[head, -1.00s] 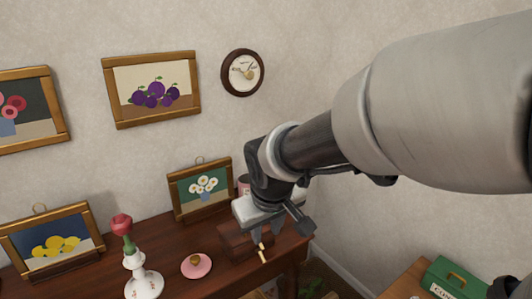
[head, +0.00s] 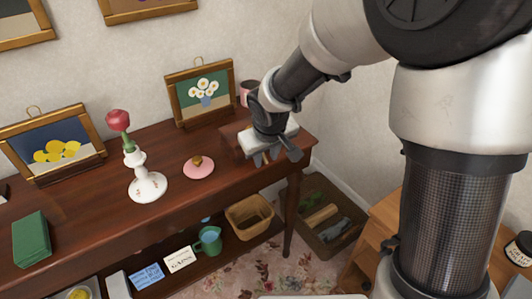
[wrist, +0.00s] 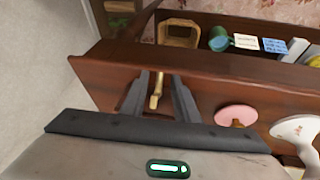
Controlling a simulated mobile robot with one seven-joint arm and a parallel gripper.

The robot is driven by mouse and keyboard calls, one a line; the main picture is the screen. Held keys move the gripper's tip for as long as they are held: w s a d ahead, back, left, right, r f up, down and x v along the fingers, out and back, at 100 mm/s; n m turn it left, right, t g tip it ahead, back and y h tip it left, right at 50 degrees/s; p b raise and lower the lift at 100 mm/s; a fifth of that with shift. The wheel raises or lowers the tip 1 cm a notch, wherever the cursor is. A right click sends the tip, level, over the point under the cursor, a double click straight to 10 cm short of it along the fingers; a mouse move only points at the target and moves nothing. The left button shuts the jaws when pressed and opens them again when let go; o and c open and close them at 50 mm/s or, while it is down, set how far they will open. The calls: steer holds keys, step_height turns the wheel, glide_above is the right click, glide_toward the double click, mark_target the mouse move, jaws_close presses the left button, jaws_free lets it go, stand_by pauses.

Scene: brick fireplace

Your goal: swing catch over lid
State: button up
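A dark wooden box (head: 233,143) sits near the right end of the brown table; my gripper covers most of it in the head view. In the wrist view a brass catch (wrist: 156,88) shows between the two fingers, with part of the dark box (wrist: 131,96) beside them. My gripper (head: 266,158) points down at the box's front right side. In the wrist view the fingers (wrist: 161,78) stand apart on either side of the catch, with a visible gap on the right. Whether the left finger touches the catch is unclear.
A pink plate (head: 199,168) with a small brown item lies left of the box. A white candlestick (head: 147,186) holding a red rose stands further left. A flower picture (head: 201,88) and a pinkish cup (head: 247,93) stand behind. A basket (head: 249,215) is on the lower shelf.

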jaws_close()
